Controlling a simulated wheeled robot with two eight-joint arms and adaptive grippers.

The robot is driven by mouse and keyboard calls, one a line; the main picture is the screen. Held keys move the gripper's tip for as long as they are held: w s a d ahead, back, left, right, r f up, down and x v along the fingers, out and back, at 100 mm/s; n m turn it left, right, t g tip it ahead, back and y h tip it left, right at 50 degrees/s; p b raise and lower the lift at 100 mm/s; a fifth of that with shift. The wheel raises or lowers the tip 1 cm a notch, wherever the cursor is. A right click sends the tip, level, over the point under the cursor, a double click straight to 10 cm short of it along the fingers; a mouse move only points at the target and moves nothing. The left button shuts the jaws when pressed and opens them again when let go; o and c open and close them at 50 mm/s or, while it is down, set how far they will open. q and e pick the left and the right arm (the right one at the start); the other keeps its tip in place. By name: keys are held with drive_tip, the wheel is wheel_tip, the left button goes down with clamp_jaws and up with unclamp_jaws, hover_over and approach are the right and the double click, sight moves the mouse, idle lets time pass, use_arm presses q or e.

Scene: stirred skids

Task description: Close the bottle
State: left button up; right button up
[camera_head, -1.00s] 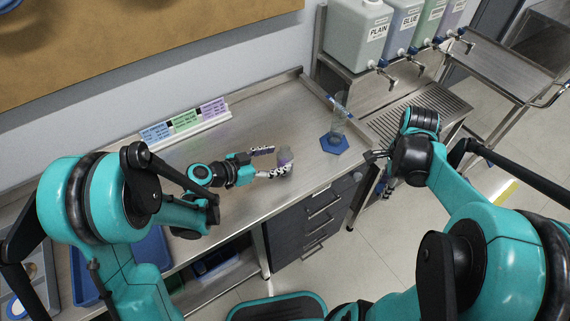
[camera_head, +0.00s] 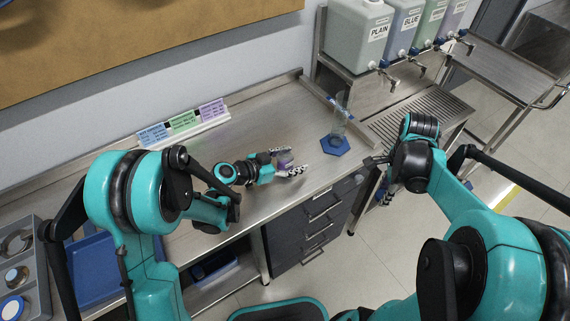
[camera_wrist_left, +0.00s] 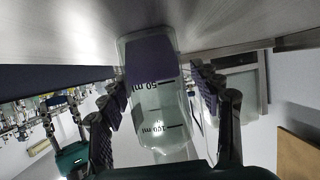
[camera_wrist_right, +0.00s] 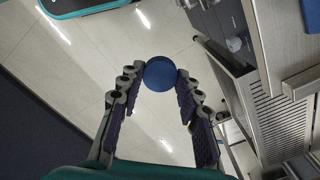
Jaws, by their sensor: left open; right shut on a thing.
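A small clear bottle (camera_head: 285,160) with purple liquid stands on the steel bench. It also fills the middle of the left wrist view (camera_wrist_left: 160,115), where ml marks show. My left gripper (camera_head: 289,161) is open, with one finger on each side of the bottle. My right gripper (camera_wrist_right: 160,80) is shut on a round blue cap (camera_wrist_right: 160,70), held at its fingertips above the floor in front of the bench. In the head view the right gripper (camera_head: 381,173) is at the bench's right front edge, and the cap cannot be made out there.
A clear cylinder on a blue hexagonal base (camera_head: 335,146) stands right of the bottle. A label rack (camera_head: 184,124) is at the back. Several tap containers (camera_head: 358,38) stand above a drain grate (camera_head: 425,105) at right. A blue tray (camera_head: 98,285) is at left.

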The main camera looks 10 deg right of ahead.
use_arm(q)
drive_tip(key=shift+w+d+f, duration=0.1)
drive_tip(key=shift+d, duration=0.15)
drive_tip(key=c, duration=1.4)
drive_tip(key=shift+o, duration=0.2)
drive_tip(key=shift+c, duration=0.2)
